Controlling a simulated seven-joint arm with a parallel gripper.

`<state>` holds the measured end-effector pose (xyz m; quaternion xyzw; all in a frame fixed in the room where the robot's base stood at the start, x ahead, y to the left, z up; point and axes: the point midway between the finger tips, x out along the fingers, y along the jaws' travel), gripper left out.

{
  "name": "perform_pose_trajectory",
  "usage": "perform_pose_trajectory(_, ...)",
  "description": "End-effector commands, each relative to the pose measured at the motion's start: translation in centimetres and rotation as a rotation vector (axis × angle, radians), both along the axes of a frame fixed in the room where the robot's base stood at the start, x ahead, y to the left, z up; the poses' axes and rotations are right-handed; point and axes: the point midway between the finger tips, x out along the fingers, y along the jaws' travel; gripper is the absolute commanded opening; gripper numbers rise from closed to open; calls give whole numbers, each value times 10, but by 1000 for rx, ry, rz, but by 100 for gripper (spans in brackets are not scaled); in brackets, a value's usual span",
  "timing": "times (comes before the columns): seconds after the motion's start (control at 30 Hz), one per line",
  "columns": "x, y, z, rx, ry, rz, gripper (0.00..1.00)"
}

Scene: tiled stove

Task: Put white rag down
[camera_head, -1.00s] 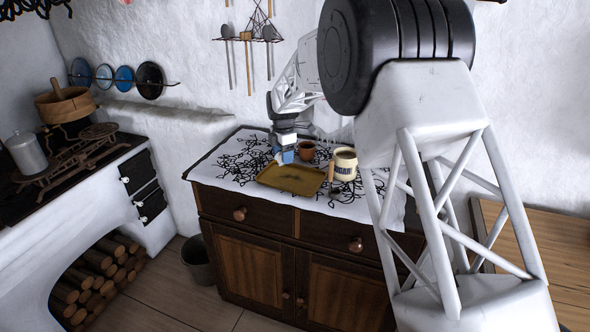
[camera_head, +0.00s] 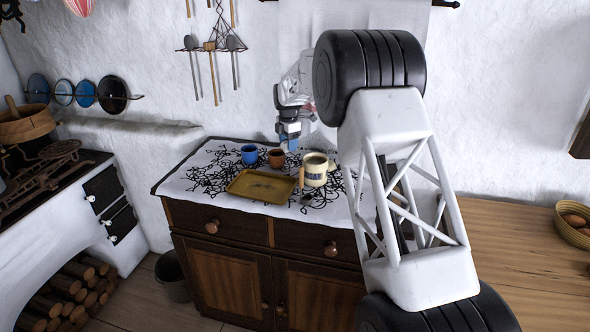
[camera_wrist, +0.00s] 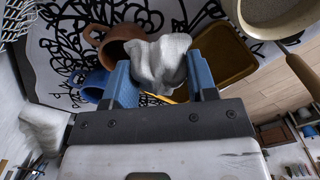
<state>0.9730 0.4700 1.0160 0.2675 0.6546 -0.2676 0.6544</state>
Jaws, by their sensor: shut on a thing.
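The white rag (camera_wrist: 160,62) is bunched between the two blue fingers of my gripper (camera_wrist: 160,78) in the wrist view. My gripper is shut on it. The rag is too small to make out clearly there. The cabinet top carries a white cloth with a black pattern (camera_head: 205,172). In the wrist view the rag overlaps part of the brown cup (camera_wrist: 115,48).
A blue cup (camera_head: 249,154) stands left of the brown cup. A yellow-brown tray (camera_head: 262,187) lies in front of the cups. The mug's wooden handle points toward the tray. Patterned cloth is bare left of the tray. A wooden table (camera_head: 500,235) is at right.

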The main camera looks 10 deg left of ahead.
Motion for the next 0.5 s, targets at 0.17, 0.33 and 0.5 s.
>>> perform_pose_trajectory(0.17, 20, -15, 1, 0, -1, -7, 27)
perform_pose_trajectory(0.33, 26, -20, 2, 1, -1, -9, 27)
perform_pose_trajectory(0.5, 27, -20, 2, 1, -1, -9, 27)
